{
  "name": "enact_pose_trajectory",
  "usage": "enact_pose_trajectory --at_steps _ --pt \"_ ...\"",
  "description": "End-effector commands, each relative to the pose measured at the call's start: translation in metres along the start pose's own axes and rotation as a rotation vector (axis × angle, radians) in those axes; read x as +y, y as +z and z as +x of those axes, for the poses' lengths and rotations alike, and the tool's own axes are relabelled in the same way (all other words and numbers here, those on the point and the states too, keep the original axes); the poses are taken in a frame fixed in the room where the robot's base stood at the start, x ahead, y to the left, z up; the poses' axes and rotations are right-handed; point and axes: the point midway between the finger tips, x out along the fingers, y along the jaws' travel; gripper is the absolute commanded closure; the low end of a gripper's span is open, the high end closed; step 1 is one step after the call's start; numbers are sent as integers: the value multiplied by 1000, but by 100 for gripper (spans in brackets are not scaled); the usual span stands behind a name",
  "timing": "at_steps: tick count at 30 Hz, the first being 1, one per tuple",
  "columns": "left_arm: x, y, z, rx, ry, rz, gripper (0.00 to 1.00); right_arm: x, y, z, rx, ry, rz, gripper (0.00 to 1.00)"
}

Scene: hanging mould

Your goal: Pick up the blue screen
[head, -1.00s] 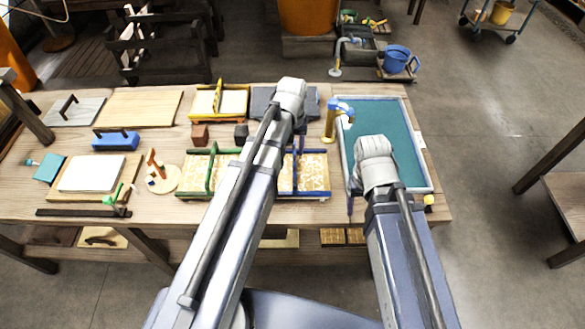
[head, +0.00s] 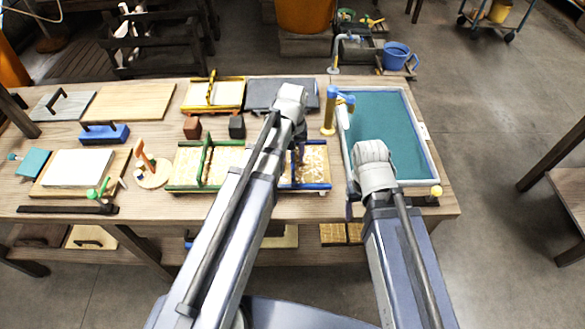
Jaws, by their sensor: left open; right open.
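The blue screen (head: 317,168) is a blue-framed panel with a tan, patterned surface, lying on the wooden table in the head view. Its left part is hidden behind my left arm. My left gripper (head: 299,158) is open and points down over the visible left part of the blue screen; I cannot tell whether it touches it. My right gripper (head: 349,209) is open, mostly hidden by its own wrist, near the lower left corner of the teal-filled vat and right of the blue screen.
A green-framed screen (head: 186,168) lies directly left of the blue one, and a yellow-framed one (head: 238,97) lies behind. The vat (head: 410,135) fills the table's right end. A yellow-and-blue tap-like post (head: 329,110) stands between. A dark block (head: 237,127) is close behind.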

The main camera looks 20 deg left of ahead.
Motion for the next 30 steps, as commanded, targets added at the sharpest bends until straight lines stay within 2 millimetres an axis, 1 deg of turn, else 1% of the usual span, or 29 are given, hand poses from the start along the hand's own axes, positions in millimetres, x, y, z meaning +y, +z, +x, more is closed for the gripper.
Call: enact_pose_trajectory --at_steps 1,8,21,30 --pt "0 0 4 0 0 0 50 0 0 4 0 0 0 31" --pt "0 0 2 0 0 0 51 0 0 2 0 0 0 31" --pt "0 0 2 0 0 0 100 0 0 2 0 0 0 31" --pt "0 0 2 0 0 0 100 0 0 2 0 0 0 31"
